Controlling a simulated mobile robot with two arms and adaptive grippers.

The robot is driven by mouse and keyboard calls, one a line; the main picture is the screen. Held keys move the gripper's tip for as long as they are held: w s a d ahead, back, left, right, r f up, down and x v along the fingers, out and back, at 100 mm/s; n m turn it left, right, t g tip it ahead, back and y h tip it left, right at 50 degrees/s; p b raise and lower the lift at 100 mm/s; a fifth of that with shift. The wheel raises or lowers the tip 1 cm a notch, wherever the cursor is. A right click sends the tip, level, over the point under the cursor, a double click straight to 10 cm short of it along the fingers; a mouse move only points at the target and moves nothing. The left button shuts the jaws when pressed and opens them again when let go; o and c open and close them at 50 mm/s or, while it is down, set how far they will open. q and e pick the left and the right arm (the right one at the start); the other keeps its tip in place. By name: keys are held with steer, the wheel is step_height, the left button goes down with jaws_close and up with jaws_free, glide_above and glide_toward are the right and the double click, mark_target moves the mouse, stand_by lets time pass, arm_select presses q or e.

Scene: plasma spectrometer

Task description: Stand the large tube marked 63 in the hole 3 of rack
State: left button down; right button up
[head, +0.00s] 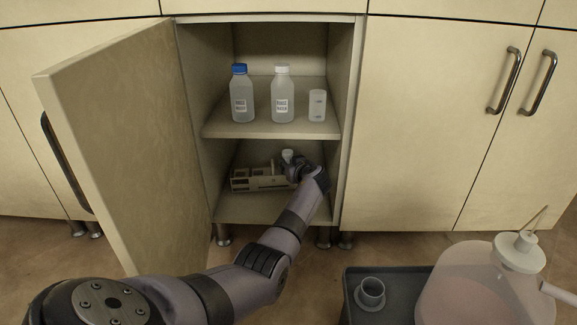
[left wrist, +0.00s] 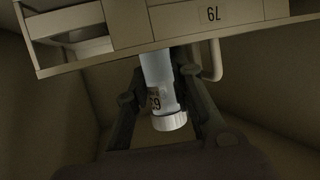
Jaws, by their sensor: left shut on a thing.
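The large tube marked 63 (left wrist: 158,95) is clear with a white cap, and it shows between the fingers of my left gripper (left wrist: 161,78). Its far end meets the edge of the rack (left wrist: 190,20) in the left wrist view; I cannot tell whether it is inside a hole. In the head view the rack (head: 258,180) lies on the lower cabinet shelf, with my left gripper (head: 295,168) at its right end. A white cap (head: 288,155) shows just above the gripper. My right gripper is out of view.
The upper shelf (head: 270,130) holds a blue-capped bottle (head: 241,95), a white-capped bottle (head: 282,95) and a white cup (head: 317,105). The cabinet door (head: 120,140) stands open at left. The cabinet's right wall is close to my gripper. A grey tray (head: 400,285) and a large jug (head: 490,285) stand at lower right.

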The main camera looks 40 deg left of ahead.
arm_select(q)
steer(key=shift+s+d+f, duration=0.1)
steer(key=shift+s+f, duration=0.05)
steer(key=shift+f, duration=0.5)
steer(key=c, duration=1.3)
jaws_free()
steer(key=shift+f, duration=0.15)
steer(key=shift+s+d, duration=0.1)
steer(key=shift+s+d+r, duration=0.2)
steer(key=shift+d, duration=0.3)
steer(key=v, duration=0.5)
steer(key=r+v, duration=0.1)
steer(key=v, duration=0.4)
steer(key=shift+d+r, duration=0.1)
steer(key=shift+r, duration=0.15)
